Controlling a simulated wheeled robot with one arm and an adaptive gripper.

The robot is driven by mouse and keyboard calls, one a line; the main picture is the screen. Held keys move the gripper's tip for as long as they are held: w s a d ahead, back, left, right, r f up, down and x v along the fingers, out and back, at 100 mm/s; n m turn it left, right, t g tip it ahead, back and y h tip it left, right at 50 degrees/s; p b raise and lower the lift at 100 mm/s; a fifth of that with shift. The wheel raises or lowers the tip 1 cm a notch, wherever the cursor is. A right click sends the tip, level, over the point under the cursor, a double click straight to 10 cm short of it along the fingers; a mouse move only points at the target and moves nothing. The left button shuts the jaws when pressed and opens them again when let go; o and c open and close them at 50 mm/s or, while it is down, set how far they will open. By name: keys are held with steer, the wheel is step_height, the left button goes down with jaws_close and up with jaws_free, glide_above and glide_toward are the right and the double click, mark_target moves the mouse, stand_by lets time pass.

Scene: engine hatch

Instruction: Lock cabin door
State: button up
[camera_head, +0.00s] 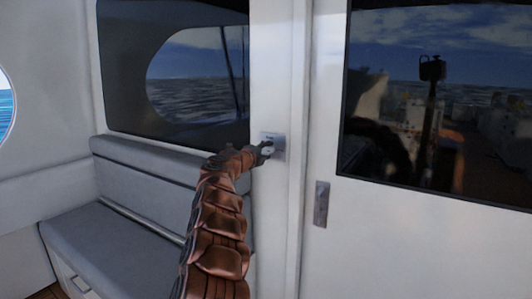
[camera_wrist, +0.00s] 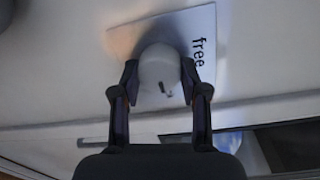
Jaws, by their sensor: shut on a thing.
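The cabin door (camera_head: 420,240) is white with a dark window and stands on the right in the head view. A small recessed handle (camera_head: 321,203) is on its left edge. Left of the door, a light metal lock plate (camera_head: 278,140) is on the white post. In the wrist view the plate (camera_wrist: 204,22) reads "free", with a round pale knob (camera_wrist: 158,62) beside the word. My gripper (camera_wrist: 159,82) is shut on this knob, one finger on each side. In the head view my gripper (camera_head: 264,150) is at the plate and hides part of it.
A grey cushioned bench (camera_head: 110,228) runs along the wall at left, below a dark window panel (camera_head: 120,70). A white door frame (camera_head: 298,100) stands between the plate and the door. The space in front of the door is clear.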

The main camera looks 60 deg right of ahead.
steer(key=o, duration=1.1)
steer(key=shift+o, duration=0.2)
steer(key=a, duration=1.2)
steer(key=shift+s+r, duration=0.25)
steer(key=shift+r, duration=0.05)
stand_by(0.4)
